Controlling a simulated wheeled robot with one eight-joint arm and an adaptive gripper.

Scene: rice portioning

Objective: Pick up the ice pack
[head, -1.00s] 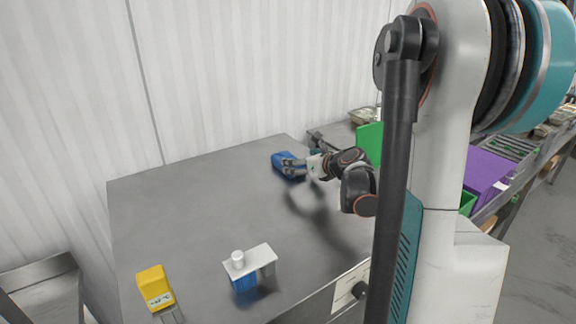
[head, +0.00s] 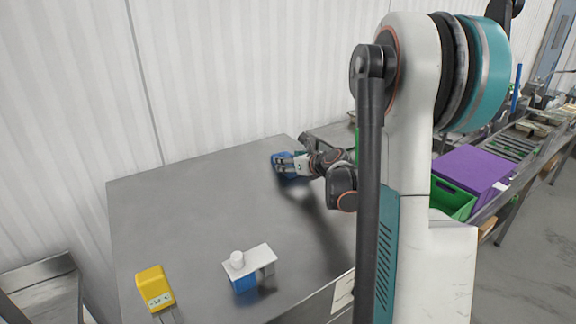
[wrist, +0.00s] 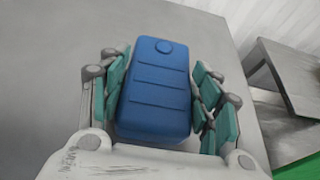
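The ice pack is a blue block (head: 277,160) lying at the far right part of the steel table, seen in the head view. In the wrist view the ice pack (wrist: 155,90) fills the middle, with a round cap mark and ridges on its top. My gripper (wrist: 160,88) has its teal-padded fingers spread on both sides of the ice pack. The fingers are close to its sides; whether the pads touch cannot be told. In the head view my gripper (head: 284,164) covers part of the ice pack, which rests on the table.
A yellow box with a small display (head: 154,288) stands at the table's front left. A white-topped dispenser with a blue lower part (head: 250,262) stands near the front edge. A purple lid (head: 470,168) and a green bin (head: 452,199) are at the right. The table's middle (head: 200,215) is clear.

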